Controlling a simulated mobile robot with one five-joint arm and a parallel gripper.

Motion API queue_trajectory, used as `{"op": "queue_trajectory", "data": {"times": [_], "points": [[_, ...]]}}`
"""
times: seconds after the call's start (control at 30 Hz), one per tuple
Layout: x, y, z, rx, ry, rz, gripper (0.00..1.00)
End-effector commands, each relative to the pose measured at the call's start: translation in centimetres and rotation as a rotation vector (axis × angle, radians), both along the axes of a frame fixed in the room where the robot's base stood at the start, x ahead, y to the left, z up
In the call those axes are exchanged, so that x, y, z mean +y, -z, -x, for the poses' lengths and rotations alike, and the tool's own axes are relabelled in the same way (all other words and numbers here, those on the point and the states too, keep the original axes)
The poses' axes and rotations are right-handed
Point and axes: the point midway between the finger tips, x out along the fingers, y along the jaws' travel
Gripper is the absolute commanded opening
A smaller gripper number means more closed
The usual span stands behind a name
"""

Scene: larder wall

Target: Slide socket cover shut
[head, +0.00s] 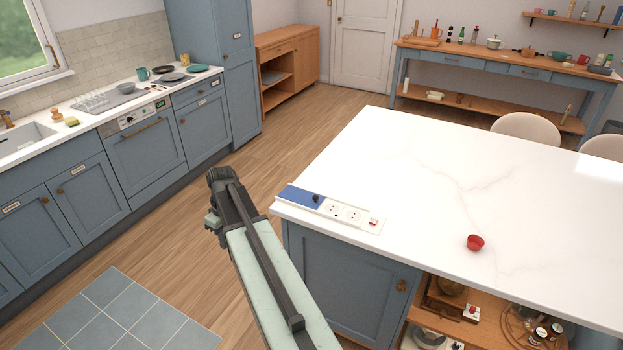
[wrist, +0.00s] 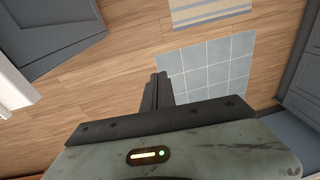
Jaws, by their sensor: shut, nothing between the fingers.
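The socket strip (head: 372,222) lies on the white island top near its left corner. Its blue cover (head: 300,196), with a black knob (head: 316,198), sits at the strip's left end. Two white sockets (head: 343,212) are uncovered to the right of the cover. A red switch (head: 373,221) is at the strip's right end. My gripper (head: 216,198) is off the island's left edge, apart from the cover, over the wood floor. In the wrist view my gripper (wrist: 159,78) shows its dark fingers together with nothing between them. The strip is not recognisable in the wrist view.
The rest of the top is largely clear. Open shelves (head: 490,320) hold items below. Blue counters line the left wall, with free floor (head: 170,230) between.

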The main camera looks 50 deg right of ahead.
Motion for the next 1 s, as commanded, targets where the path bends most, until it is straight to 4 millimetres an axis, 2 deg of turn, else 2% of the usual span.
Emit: {"op": "queue_trajectory", "data": {"times": [0.03, 0.07, 0.1, 0.2, 0.3, 0.33, 0.4, 0.5, 0.77, 1.0], "points": [[-6.8, -3.8, -1.4, -0.03, -0.024, -0.013, 0.0], [-10.2, -4.8, -1.5, -0.052, -0.051, -0.018, 0.0], [-14.6, -6.0, -1.2, -0.081, -0.086, -0.021, 0.0], [-24.0, -8.5, 0.3, -0.147, -0.163, -0.017, 0.0], [-30.5, -10.0, 2.4, -0.195, -0.217, -0.004, 0.0], [-31.8, -10.2, 2.9, -0.204, -0.23, 0.0, 0.0], [-33.9, -10.6, 3.8, -0.221, -0.251, 0.007, 0.0], [-34.8, -10.5, 4.3, -0.231, -0.265, 0.011, 0.0], [-34.6, -9.1, 4.2, -0.23, -0.266, 0.012, 0.0], [-34.0, -4.9, 3.2, -0.229, -0.266, 0.013, 0.0]]}}
